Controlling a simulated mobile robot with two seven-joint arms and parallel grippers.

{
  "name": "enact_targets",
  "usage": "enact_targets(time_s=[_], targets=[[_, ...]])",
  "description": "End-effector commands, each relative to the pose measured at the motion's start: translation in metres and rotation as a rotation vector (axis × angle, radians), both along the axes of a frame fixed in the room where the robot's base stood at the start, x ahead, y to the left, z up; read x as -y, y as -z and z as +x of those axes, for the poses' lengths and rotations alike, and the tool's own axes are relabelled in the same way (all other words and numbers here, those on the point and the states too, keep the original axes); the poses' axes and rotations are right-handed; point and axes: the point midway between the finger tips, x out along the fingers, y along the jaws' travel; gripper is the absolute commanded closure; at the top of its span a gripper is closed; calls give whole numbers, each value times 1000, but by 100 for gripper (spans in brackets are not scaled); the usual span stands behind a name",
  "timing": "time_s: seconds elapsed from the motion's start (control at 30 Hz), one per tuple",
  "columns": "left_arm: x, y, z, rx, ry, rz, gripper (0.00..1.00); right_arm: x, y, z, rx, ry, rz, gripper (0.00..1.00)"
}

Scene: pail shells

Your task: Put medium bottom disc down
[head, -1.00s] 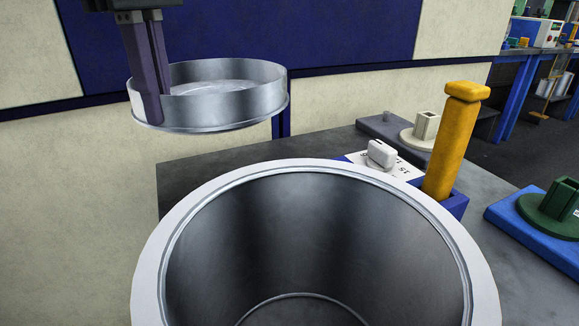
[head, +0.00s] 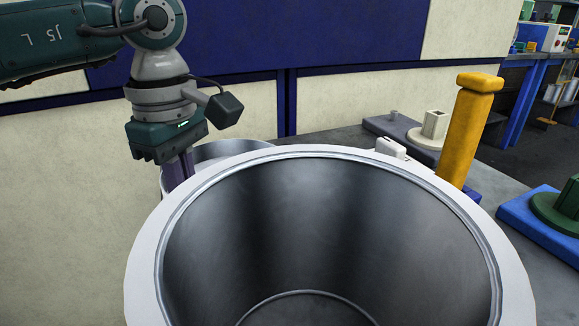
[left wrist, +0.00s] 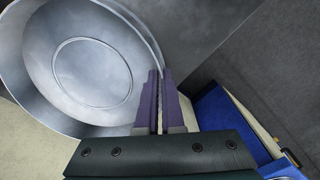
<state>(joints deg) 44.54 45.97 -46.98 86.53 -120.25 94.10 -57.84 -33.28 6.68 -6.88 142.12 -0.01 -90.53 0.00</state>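The medium bottom disc is a shallow round metal pan (head: 228,151). In the head view only part of its rim shows behind the large pail, and its underside is hidden. In the left wrist view the disc (left wrist: 92,72) fills the upper left, with a ring on its floor. My left gripper (head: 180,170) points down at the disc's left side. Its purple fingers (left wrist: 159,100) are closed on the disc's wall. I cannot tell whether the disc touches the table. My right gripper is not in view.
A large open metal pail (head: 330,220) with a white rim fills the foreground. A yellow handle-like post (head: 467,130), a white knob (head: 390,148) and a grey base with a cream block (head: 432,130) stand to its right. A blue base with a green part (head: 560,213) lies far right.

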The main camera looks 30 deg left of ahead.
Motion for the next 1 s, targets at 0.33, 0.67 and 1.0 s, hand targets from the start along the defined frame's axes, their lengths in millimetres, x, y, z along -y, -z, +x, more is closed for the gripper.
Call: enact_targets(time_s=[0.33,0.67,1.0], targets=[[0,2,0,0,-1,0,81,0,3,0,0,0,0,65],[0,2,0,0,-1,0,66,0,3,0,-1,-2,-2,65],[0,-41,1,6,0,0,66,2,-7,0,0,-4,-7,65]])
